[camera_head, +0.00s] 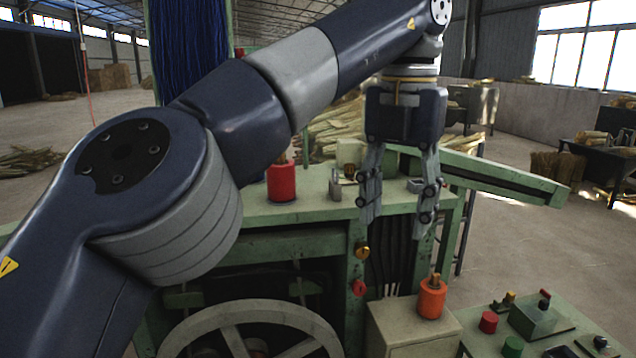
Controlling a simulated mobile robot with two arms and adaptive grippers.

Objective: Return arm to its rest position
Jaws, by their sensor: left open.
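My left arm (225,120) comes in from the left and crosses the upper middle of the head view. My left gripper (398,220) hangs down from it at the right of centre, open, with nothing between its fingers. The fingers show in front of the green machine bench (310,208), above an orange-red pot-like part (432,298). I cannot tell exactly how far the fingers are from the bench. My right gripper does not show.
A red cylinder (282,182) stands on the bench. A control panel (535,318) with coloured buttons is at the lower right. A spoked wheel (250,325) is below the bench. Blue bristles (188,50) hang behind my arm. Straw lies further back, with open floor at the right.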

